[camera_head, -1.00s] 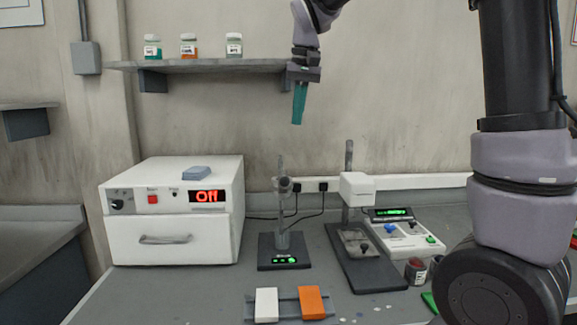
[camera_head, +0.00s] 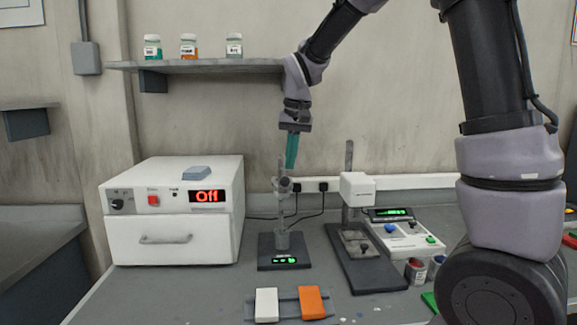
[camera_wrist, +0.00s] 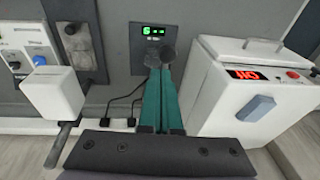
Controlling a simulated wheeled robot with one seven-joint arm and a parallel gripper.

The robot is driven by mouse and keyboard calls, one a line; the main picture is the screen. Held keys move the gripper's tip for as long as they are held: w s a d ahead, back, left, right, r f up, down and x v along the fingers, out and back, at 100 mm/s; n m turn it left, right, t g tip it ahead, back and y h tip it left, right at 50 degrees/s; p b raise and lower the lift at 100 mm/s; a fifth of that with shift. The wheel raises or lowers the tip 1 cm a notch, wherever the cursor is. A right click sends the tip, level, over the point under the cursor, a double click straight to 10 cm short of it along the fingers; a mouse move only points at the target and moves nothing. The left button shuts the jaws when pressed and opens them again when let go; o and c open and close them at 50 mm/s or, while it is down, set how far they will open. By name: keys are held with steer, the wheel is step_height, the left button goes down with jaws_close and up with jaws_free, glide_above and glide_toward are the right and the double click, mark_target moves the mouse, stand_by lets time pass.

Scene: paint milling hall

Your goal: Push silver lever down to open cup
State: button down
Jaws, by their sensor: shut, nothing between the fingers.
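A small stand (camera_head: 268,263) with a dark base and green lights carries a thin upright rod and a grey cup-like cylinder (camera_head: 283,241). A grey clamp-like part (camera_head: 285,185) sits high on the rod. I cannot tell for sure which part is the silver lever. My gripper (camera_head: 291,167) is shut and empty, its teal fingers pointing down just above the clamp-like part. In the wrist view my gripper's tips (camera_wrist: 160,72) lie close to a round grey knob (camera_wrist: 168,53), in front of the stand's green display (camera_wrist: 153,31). Whether they touch is unclear.
A white oven-like box (camera_head: 190,230) reading "Off" stands left. A second stand with a white head (camera_head: 357,189) and a white instrument (camera_head: 410,232) are to the right. A shelf (camera_head: 200,66) with jars hangs behind. White and orange blocks (camera_head: 312,302) lie in front.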

mark_target(289, 181)
steer(key=shift+s+a+f, duration=0.15)
steer(key=shift+f, duration=0.25)
steer(key=shift+s+a+f, duration=0.1)
steer(key=shift+f, duration=0.3)
steer(key=shift+s+f+t, duration=0.45)
steer(key=shift+f+t, duration=0.4)
steer(key=shift+t, duration=0.15)
steer(key=shift+s+f, duration=0.1)
steer(key=shift+f, duration=0.65)
steer(key=shift+r, duration=0.2)
steer(key=shift+r, duration=0.7)
